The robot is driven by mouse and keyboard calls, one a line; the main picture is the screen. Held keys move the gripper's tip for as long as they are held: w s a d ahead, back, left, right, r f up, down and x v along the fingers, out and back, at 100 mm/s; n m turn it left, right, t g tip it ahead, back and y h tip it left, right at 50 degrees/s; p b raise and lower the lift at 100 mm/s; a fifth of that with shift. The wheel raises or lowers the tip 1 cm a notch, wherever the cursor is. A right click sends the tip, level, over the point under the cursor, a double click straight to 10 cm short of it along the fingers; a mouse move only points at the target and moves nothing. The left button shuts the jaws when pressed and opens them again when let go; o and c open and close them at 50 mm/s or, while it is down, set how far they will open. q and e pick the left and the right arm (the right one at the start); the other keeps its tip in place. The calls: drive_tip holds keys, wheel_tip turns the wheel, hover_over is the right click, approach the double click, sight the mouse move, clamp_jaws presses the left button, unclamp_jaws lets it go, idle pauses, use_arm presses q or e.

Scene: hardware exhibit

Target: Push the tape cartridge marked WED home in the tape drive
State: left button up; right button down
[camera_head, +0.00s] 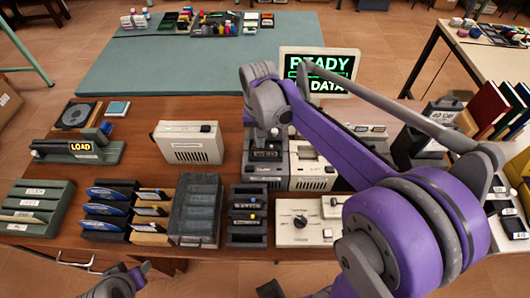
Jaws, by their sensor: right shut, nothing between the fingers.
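My right gripper (270,138) is shut and empty, pointing down in front of the upper part of the dark tape drive (265,170). It is at or just above the drive, and I cannot tell whether it touches. The gripper and wrist hide the drive's upper part.
A black rack (247,226) of small labelled items stands below the drive. A beige unit (311,172) adjoins the drive on the right, a beige box (188,149) stands left. A lit screen (318,64) stands behind. My right arm covers much of the table's right side.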

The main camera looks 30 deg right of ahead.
use_arm(q)
drive_tip(key=shift+s+f+b, duration=0.25)
drive_tip(key=shift+f+b, duration=0.35)
drive_tip(key=shift+f, duration=0.2)
use_arm(e)
drive_tip(key=shift+f, duration=1.05)
use_arm(q)
drive_tip(key=shift+r, duration=0.1)
use_arm(e)
drive_tip(key=shift+r, duration=0.1)
drive_tip(key=shift+r+p, duration=2)
drive_tip(key=shift+r, duration=1.5)
use_arm(q)
drive_tip(key=r, duration=0.1)
drive_tip(key=w+r, duration=0.1)
drive_tip(key=r, duration=0.1)
drive_tip(key=w+r, duration=0.1)
drive_tip(key=r, duration=0.1)
drive_tip(key=shift+r, duration=0.1)
use_arm(e)
drive_tip(key=shift+w, duration=0.1)
drive_tip(key=shift+f, duration=0.1)
use_arm(q)
drive_tip(key=shift+s, duration=0.1)
use_arm(e)
drive_tip(key=shift+d, duration=0.1)
